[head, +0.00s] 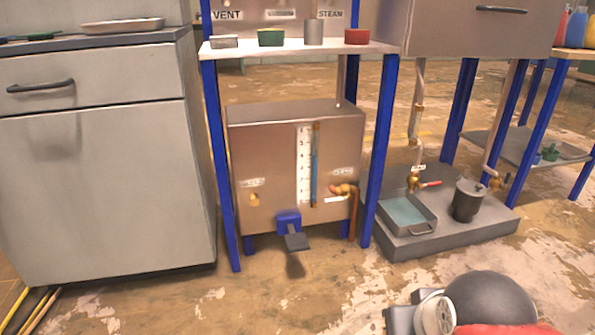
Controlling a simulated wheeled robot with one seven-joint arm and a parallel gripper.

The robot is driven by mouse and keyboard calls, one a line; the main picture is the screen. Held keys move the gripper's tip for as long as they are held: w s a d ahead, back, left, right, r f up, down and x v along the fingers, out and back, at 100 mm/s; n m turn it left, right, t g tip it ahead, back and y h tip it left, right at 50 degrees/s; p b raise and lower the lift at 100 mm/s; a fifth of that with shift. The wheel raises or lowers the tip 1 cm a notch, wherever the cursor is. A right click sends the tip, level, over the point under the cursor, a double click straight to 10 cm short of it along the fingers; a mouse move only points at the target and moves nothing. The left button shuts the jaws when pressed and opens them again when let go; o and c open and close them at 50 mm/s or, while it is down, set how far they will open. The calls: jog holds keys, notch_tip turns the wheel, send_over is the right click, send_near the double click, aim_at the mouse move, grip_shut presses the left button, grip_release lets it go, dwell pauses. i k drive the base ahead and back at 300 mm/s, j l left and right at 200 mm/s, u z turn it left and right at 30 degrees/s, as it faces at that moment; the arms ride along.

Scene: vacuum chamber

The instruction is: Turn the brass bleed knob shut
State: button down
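A grey steel tank (262,135) stands low under a shelf between blue posts. A small brass knob (255,199) sits on the left of its front, below a small label (250,183) too small to read. A brass valve (345,189) with a copper pipe running down is on the right of the front, also with labels I cannot read. I cannot tell from the labels which is the bleed knob, nor whether either is open or shut. My arm parts show at the bottom right; my gripper is not in view.
A blue pedal (291,226) juts from the tank's bottom front. A grey cabinet (105,190) stands left. A plinth (440,238) at right carries a tray of liquid (405,212) and a dark pot (467,203). Floor before the tank is clear.

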aim_at(254, 200)
jog(key=i, duration=0.6)
jog(key=i+l+u, duration=0.1)
jog(key=i, duration=0.45)
